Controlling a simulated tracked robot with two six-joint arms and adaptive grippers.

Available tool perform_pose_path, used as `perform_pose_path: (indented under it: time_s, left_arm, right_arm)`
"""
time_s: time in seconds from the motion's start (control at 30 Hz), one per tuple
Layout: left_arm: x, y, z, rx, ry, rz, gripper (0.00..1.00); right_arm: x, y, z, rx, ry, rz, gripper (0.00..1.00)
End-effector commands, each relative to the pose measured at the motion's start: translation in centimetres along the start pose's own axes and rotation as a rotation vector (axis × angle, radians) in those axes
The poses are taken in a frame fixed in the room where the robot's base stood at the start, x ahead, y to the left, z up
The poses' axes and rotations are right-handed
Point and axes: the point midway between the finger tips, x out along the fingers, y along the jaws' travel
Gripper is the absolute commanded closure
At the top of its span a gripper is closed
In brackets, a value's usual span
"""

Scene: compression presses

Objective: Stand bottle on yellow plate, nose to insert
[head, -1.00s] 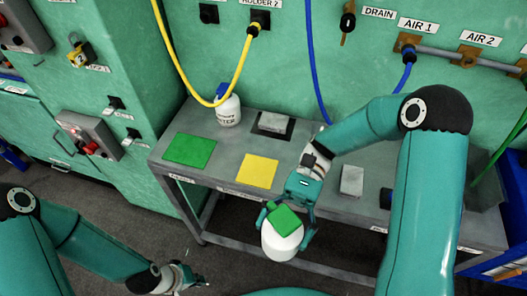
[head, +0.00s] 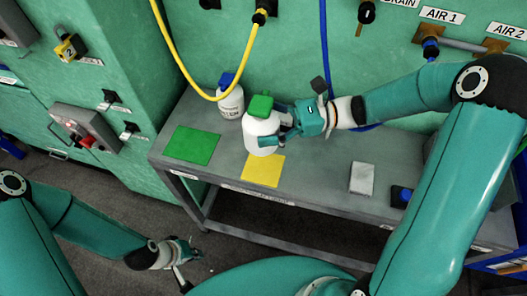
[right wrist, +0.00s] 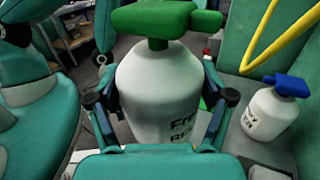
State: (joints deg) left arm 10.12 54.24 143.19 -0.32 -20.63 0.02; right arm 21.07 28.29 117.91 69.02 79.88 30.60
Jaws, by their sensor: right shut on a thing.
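My right gripper (head: 270,138) is shut on a white bottle (head: 259,127) with a green spray top (head: 260,105). The bottle is upright over the back edge of the yellow plate (head: 262,172); I cannot tell whether its base touches anything. In the right wrist view the bottle (right wrist: 160,85) sits between both fingers, with part of its dark label showing. My left gripper (head: 187,262) is low at the left, open and empty, away from the bench.
A second white bottle with a blue top (head: 230,100) stands close left of the held one, and in the right wrist view (right wrist: 270,112). A green plate (head: 192,145) lies left of the yellow one. A grey block (head: 361,178) lies right. Yellow and blue hoses hang behind.

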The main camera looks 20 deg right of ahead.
Motion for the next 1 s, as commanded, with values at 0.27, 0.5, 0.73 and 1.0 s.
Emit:
perform_pose_path:
  time_s: [0.27,0.5,0.73,1.0]
  left_arm:
    - [-0.2,0.1,0.0,0.000,0.000,0.000,1.00]
    - [-0.3,0.1,0.0,0.000,0.001,0.000,1.00]
    - [-0.5,0.2,0.0,0.000,0.001,0.000,1.00]
    - [-0.4,0.2,0.0,0.000,0.000,0.000,1.00]
  right_arm:
    - [-0.1,0.1,-6.5,0.003,-0.003,-0.001,0.71]
    - [-0.1,0.0,-8.4,-0.001,-0.002,-0.001,0.71]
    - [-0.1,0.0,-11.3,0.001,-0.002,0.000,0.71]
    - [-0.1,0.0,-11.8,-0.003,-0.001,-0.001,0.71]
